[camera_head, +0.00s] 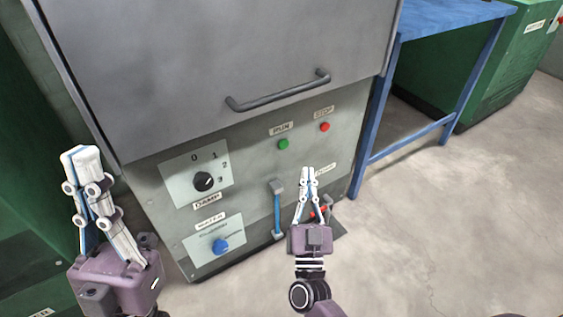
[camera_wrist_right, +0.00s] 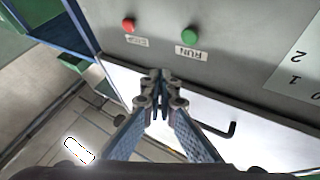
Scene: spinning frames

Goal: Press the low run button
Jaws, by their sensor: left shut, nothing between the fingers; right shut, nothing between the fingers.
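The green run button (camera_head: 283,144) sits under a RUN label on the lower grey panel of the machine. In the right wrist view the green button (camera_wrist_right: 189,34) is beyond my fingertips, up and to the right. My right gripper (camera_head: 308,170) is shut and empty, just below and right of the button in the head view; it also shows in the right wrist view (camera_wrist_right: 158,75). I see no contact with the button. My left gripper (camera_head: 80,152) is shut and empty, left of the machine's front.
A red stop button (camera_head: 324,126) sits right of the run button. The panel also has a black dial (camera_head: 203,181), a blue knob (camera_head: 220,246) and a blue lever (camera_head: 278,208). A grey handle (camera_head: 278,92) juts out above. A blue table (camera_head: 440,16) stands right.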

